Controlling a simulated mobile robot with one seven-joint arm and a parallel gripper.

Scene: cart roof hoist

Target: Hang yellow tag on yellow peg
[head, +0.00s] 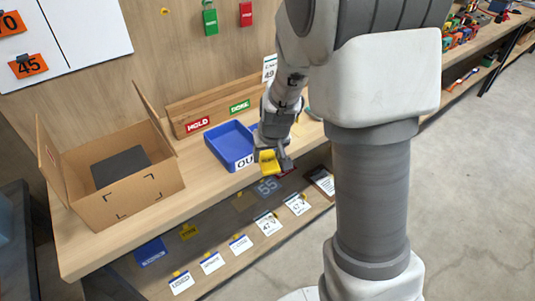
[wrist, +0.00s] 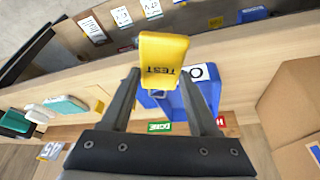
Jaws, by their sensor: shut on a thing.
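The yellow tag (wrist: 163,58), marked TEST, is between the fingertips of my gripper (wrist: 160,82) in the wrist view. My gripper is shut on it. In the head view the yellow tag (head: 268,162) is at my gripper (head: 273,158), near the front edge of the bench, just right of the blue tray. A small yellow-orange peg (head: 164,11) shows on the wooden back wall at the top, with nothing hanging on it. It is far up and left of my gripper.
A green tag (head: 210,21) and a red tag (head: 246,14) hang on the wall right of the peg. The blue tray (head: 219,154) and an open cardboard box (head: 140,196) stand on the bench (head: 90,238). A whiteboard (head: 95,30) is at left. Labelled cards lie on the lower shelf.

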